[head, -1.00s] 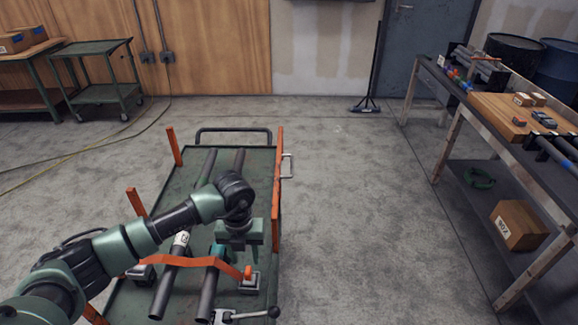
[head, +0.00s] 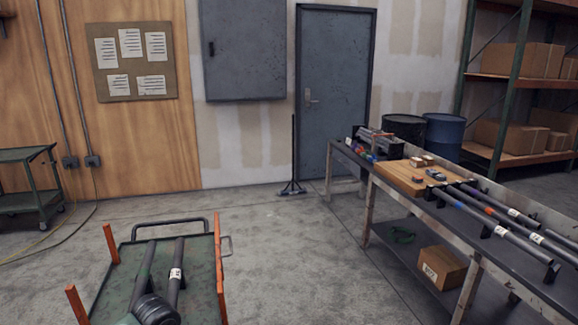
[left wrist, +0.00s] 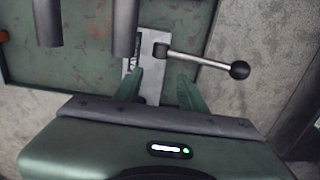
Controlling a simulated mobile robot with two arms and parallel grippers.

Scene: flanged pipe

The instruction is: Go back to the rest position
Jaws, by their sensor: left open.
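My left gripper (left wrist: 160,90) shows in the left wrist view with its two green fingers apart and nothing between them. Below the fingers is a metal clamp plate with a black ball-ended lever (left wrist: 205,62) on the cart's edge. Two dark pipes (left wrist: 125,25) end near the plate, apart from the fingers. In the head view, part of my left arm shows at the bottom, over the pipes (head: 177,262) on the green cart (head: 205,275); the gripper itself is out of that view. My right gripper is in neither view.
A workbench (head: 385,205) on the right bears several pipes (head: 500,235) and a wooden board. A box (head: 442,267) sits on its lower shelf. A black stand (head: 292,185) is near the door. Grey floor (head: 290,255) lies free between cart and bench.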

